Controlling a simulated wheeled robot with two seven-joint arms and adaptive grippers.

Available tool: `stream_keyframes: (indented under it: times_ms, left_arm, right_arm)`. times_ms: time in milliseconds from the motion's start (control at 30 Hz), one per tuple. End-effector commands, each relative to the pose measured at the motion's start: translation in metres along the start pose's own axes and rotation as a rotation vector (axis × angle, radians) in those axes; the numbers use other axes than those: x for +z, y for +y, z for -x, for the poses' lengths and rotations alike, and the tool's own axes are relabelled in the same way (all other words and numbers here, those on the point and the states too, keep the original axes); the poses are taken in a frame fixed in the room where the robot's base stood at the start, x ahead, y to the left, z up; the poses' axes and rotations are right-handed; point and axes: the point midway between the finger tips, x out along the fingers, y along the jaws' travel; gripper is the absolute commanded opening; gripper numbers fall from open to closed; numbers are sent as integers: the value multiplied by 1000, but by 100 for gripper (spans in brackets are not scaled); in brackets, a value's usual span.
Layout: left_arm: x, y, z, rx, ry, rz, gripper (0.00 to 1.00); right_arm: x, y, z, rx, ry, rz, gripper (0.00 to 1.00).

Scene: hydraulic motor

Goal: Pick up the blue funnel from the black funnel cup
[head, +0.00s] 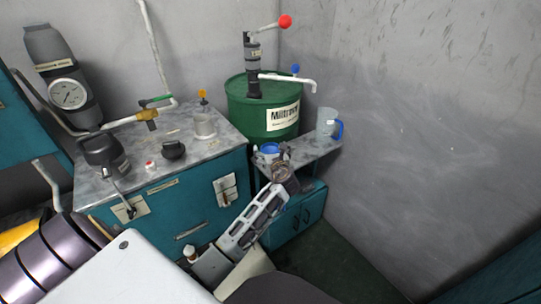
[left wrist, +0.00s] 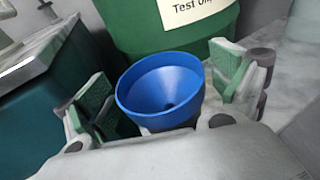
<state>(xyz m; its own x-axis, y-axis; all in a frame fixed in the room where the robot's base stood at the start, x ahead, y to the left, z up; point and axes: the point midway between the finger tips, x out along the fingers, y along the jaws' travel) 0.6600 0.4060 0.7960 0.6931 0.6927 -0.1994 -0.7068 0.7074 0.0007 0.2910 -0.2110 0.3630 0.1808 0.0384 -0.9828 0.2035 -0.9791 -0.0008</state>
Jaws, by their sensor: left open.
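The blue funnel (head: 268,148) stands on the small grey shelf beside the green drum. In the left wrist view the funnel (left wrist: 150,92) is upright, its wide mouth facing up, with the dark outlet hole visible inside. The black funnel cup is mostly hidden beneath it and I cannot make it out clearly. My left gripper (head: 284,154) is at the funnel, on its near right side in the head view. In the left wrist view the left gripper (left wrist: 160,80) is open, with one green-padded finger on each side of the funnel. I see no grip on it. My right gripper is not in view.
The green drum (head: 240,110) with a hand pump stands close behind the funnel. A clear jug with a blue handle (head: 328,123) is on the shelf (head: 310,150) to the right. A teal cabinet (head: 170,205) with several items on top stands to the left.

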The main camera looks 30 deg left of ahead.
Motion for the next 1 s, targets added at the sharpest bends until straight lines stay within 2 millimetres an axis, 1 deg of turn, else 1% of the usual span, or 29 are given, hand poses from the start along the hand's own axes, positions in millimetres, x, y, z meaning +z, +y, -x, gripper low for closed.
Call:
stream_keyframes:
  times_ms: [67, 300, 400, 767, 1000]
  left_arm:
    - [0, 0, 0, 0, 0, 0, 94]
    - [0, 0, 0, 0, 0, 0, 63]
    - [0, 0, 0, 0, 0, 0, 53]
    - [1, 0, 0, 0, 0, 0, 52]
    - [10, 0, 2, 0, -2, 0, 52]
  right_arm:
    - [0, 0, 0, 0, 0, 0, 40]
    - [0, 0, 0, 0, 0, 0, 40]
    - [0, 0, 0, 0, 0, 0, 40]
    - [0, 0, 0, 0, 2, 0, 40]
    - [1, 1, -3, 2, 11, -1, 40]
